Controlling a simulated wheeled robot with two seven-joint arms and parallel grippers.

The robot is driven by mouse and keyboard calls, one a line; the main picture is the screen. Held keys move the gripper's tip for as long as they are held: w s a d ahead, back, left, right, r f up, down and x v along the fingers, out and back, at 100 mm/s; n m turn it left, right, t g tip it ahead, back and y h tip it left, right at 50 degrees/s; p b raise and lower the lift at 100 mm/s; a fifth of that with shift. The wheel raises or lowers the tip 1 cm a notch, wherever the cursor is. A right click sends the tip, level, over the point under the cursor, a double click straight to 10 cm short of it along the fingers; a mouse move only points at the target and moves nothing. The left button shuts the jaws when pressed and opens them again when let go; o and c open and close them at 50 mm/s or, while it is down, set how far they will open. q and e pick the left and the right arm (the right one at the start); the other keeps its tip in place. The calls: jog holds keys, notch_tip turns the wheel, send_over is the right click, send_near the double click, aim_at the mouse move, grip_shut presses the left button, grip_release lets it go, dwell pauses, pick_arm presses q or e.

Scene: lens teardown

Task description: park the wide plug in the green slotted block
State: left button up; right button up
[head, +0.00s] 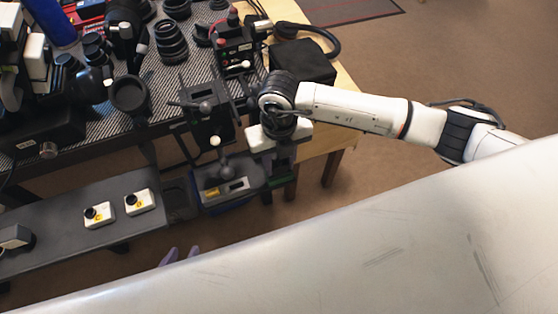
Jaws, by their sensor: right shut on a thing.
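My right gripper (280,152) hangs palm down at the right end of the bench. Its white body hides most of the fingers and what they are shut on, so I cannot make out the wide plug. A dark green edge (287,184), possibly the green slotted block, shows just below this gripper and is mostly covered. I cannot tell whether the held thing touches it.
A black fixture (212,112) with knobs stands left of my right gripper, and a grey tray (228,190) lies below it. Lens parts (171,42) and a red-and-black box (234,48) crowd the patterned mat. Two yellow-labelled white blocks (98,214) (140,202) sit on the lower shelf.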

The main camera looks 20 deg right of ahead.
jog(key=shift+f, duration=0.15)
dwell(0.3)
jog(key=o, duration=1.2)
jog(key=shift+r, duration=0.25)
notch_tip(320, 180, up, 9)
jog(key=shift+f+p, duration=0.1)
jog(key=shift+p, duration=0.35)
jog(key=shift+r, duration=0.5)
